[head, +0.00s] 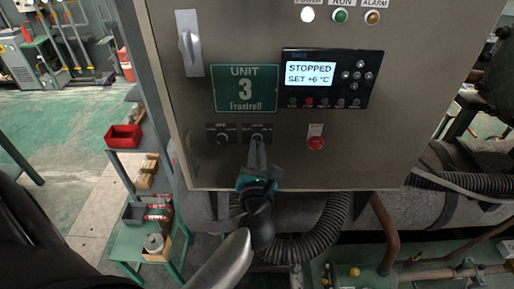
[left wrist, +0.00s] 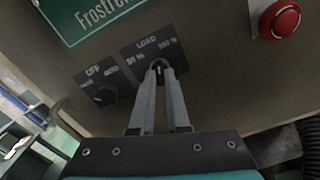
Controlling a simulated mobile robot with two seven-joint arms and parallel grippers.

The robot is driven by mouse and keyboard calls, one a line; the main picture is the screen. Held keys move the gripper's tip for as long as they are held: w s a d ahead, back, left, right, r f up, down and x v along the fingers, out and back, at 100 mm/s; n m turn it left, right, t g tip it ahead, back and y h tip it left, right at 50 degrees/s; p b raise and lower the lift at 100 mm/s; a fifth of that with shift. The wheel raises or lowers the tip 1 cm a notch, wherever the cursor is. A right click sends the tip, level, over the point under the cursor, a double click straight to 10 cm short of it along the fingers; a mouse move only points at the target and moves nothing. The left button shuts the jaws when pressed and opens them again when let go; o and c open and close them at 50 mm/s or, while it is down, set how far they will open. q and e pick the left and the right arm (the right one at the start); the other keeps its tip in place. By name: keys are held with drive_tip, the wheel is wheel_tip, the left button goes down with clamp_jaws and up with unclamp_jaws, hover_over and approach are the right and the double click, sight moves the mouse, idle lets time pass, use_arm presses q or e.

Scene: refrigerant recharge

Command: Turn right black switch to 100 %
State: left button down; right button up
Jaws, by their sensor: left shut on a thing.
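The right black switch (left wrist: 158,63) is a round knob on a black plate marked LOAD, with 50 % at its left and 100 % at its upper right. In the head view its plate (head: 267,128) sits low on the cabinet front. My left gripper (head: 257,141) reaches up from below and is shut on this knob; its two fingers also show in the left wrist view (left wrist: 159,74). The fingers hide part of the knob, and I cannot tell its exact setting. My right gripper is not in view.
Left of it is a second black knob (head: 222,138), marked OFF. A red button (head: 316,143) is to the right. The display (head: 310,74) reads STOPPED, SET +6 °C. A grey handle (head: 189,45) is at upper left. A corrugated hose (head: 318,235) runs below the cabinet.

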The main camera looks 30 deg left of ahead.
use_arm(q)
drive_tip(key=shift+m, duration=0.3)
drive_tip(key=m, duration=0.2)
drive_tip(key=shift+m, duration=0.4)
drive_tip(key=c, duration=1.3)
unclamp_jaws()
drive_tip(key=shift+m, duration=0.3)
drive_tip(key=o, duration=0.3)
drive_tip(key=v, duration=0.9)
drive_tip(key=shift+b, duration=0.35)
